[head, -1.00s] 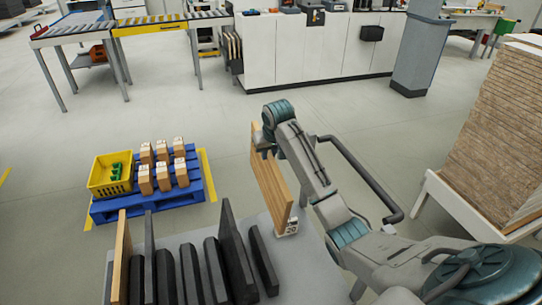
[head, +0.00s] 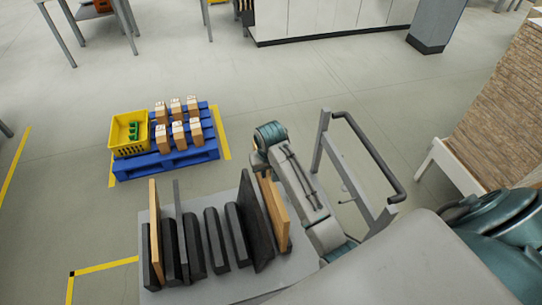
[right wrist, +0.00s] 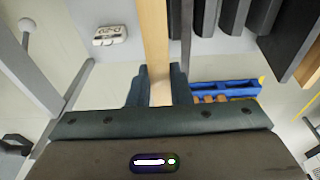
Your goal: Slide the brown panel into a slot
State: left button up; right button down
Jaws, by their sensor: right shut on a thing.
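The brown panel (head: 275,215) is a tall, thin light-wood board. It stands on edge at the right end of the row of dark dividers (head: 217,235) on the grey cart top. My right gripper (head: 262,170) is shut on its far end. In the right wrist view the panel (right wrist: 155,30) runs between the two fingers (right wrist: 158,75), with dark dividers (right wrist: 235,15) close on its right. A tall dark board (head: 254,225) stands just left of the panel in the head view. Whether the panel's lower edge is in a slot is hidden. My left gripper is out of view.
Another light-wood board (head: 155,235) stands at the row's left end. A blue pallet (head: 165,160) with small boxes and a yellow crate (head: 120,145) lies on the floor beyond. The cart's grey handle (head: 368,155) rises at the right. A white label block (right wrist: 110,36) sits left of the panel.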

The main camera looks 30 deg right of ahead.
jog(key=shift+f, duration=1.6)
jog(key=shift+f+b, duration=0.4)
jog(key=shift+f, duration=2.6)
